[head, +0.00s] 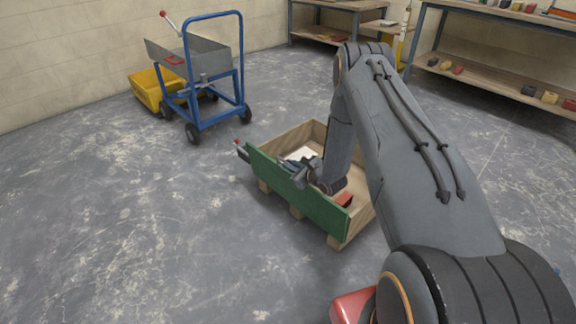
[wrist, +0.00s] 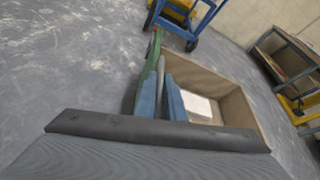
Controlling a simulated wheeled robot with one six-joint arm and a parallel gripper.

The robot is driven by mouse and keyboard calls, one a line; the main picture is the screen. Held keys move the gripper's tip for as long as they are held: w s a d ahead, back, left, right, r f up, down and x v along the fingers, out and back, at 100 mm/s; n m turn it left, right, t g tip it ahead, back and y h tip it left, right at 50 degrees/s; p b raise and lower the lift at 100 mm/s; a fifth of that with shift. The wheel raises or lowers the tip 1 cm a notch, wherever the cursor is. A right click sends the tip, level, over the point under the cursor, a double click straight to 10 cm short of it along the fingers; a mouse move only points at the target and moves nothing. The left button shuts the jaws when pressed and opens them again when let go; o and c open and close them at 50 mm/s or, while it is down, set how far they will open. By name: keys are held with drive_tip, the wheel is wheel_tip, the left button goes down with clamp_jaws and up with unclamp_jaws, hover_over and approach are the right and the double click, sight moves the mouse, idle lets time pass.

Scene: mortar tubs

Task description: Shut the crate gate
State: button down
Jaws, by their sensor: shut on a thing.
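The wooden crate (head: 300,137) stands on the floor at the middle of the head view. Its green gate (head: 275,181) stands upright along the near side; I cannot tell whether it is fully flush. A grey latch piece with a red tip (head: 240,147) is at the gate's left end. My gripper (head: 300,170) is at the gate's top edge. In the wrist view its blue fingers (wrist: 160,88) are closed around a grey bar (wrist: 160,70) beside the green gate (wrist: 153,52). My arm hides part of the crate's right side.
A white item (wrist: 197,104) and a red block (head: 344,199) lie inside the crate. A blue wheeled cart (head: 240,85) and a yellow tub (head: 147,89) stand behind left. Shelving (head: 490,85) stands at the back right. The floor at left is clear.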

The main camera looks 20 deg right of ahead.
drive_tip(key=c, duration=1.8)
unclamp_jaws()
drive_tip(key=shift+f, duration=0.1)
drive_tip(key=shift+c, duration=0.2)
drive_tip(key=p+v, duration=0.1)
drive_tip(key=v, duration=0.6)
drive_tip(key=shift+s+p, duration=0.3)
drive_tip(key=shift+s, duration=0.05)
drive_tip(key=shift+d, duration=0.15)
